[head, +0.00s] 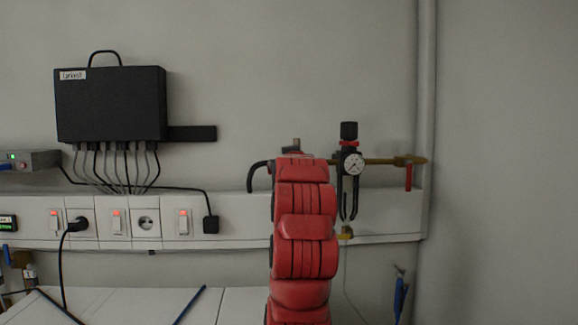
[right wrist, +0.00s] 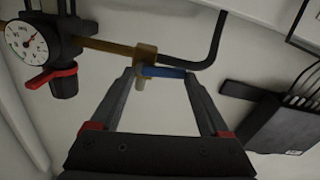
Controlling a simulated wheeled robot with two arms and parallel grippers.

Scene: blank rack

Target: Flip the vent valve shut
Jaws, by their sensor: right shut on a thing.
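In the right wrist view, a brass valve body (right wrist: 146,57) sits on a brass pipe with a blue lever (right wrist: 163,72) at its side. The lever lies across the gap between the fingertips of my right gripper (right wrist: 161,76), which is shut on it. In the head view my red right arm rises in front of this spot and hides the lever and my gripper. Another valve, with a red handle (head: 408,178), hangs at the right end of the pipe. Which valve is the vent valve is not labelled. My left gripper is not in view.
A regulator with a round gauge (head: 354,163) and black knob (head: 349,130) sits right of my arm. A bent black tube (right wrist: 213,48) passes close to the lever. A black box (head: 111,104) with cables and a white socket rail (head: 380,215) are on the wall.

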